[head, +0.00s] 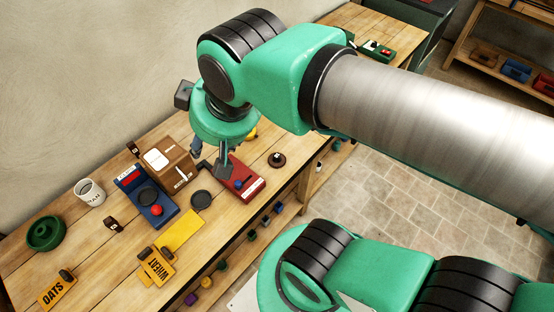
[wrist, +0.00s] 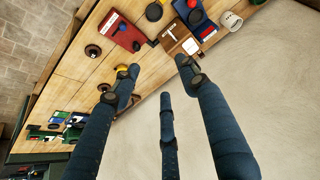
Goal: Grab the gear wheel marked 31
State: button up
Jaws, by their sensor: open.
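I cannot read the number 31 on anything in either view. A small dark brown round piece with a raised hub (head: 276,160) lies on the bench right of the red box; it also shows in the wrist view (wrist: 93,51). I cannot tell whether either is the gear wheel. My gripper (head: 222,165) hangs over the bench by the red box. In the wrist view its fingers (wrist: 158,70) are spread and empty. My arm hides part of the bench in the head view.
On the wooden bench stand a red box (head: 241,181), a blue box (head: 146,196), a brown box (head: 168,162), a white mug (head: 90,192), a green round dish (head: 45,233) and a black disc (head: 201,199). A wall (head: 70,80) runs behind. Yellow OATS (head: 57,290) and WHEAT (head: 157,267) plates lie in front.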

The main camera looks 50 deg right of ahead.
jog(key=shift+w+d, duration=0.1)
jog(key=w+d+f+n+g+p, duration=0.1)
jog(key=w+d+f, duration=0.3)
jog(key=d+f, duration=0.3)
jog(key=w+d+f+n+g+p, duration=0.2)
jog(key=w+d+f, duration=0.25)
jog(key=d, duration=0.35)
jog(key=s+d+f, duration=0.1)
jog(key=d+f, duration=0.6)
jog(key=s+d+f+n+g+p, duration=0.1)
jog(key=s+d+f, duration=0.1)
jog(key=d+f, duration=0.4)
notch_tip(320, 180, down, 2)
jog(key=shift+s+d+f+n+y, duration=0.15)
jog(key=shift+s+d+n+y, duration=0.15)
jog(key=shift+d, duration=0.1)
jog(key=shift+f, duration=0.1)
send_over(277, 158)
jog(key=d, duration=0.2)
jog(key=shift+a+f+b, duration=0.15)
jog(key=shift+f+b, duration=0.05)
jog(key=shift+f, duration=1.9)
jog(key=shift+a+f+b, duration=0.1)
jog(key=shift+f+b, duration=0.05)
jog(key=shift+f, duration=1.9)
jog(key=shift+f, duration=0.1)
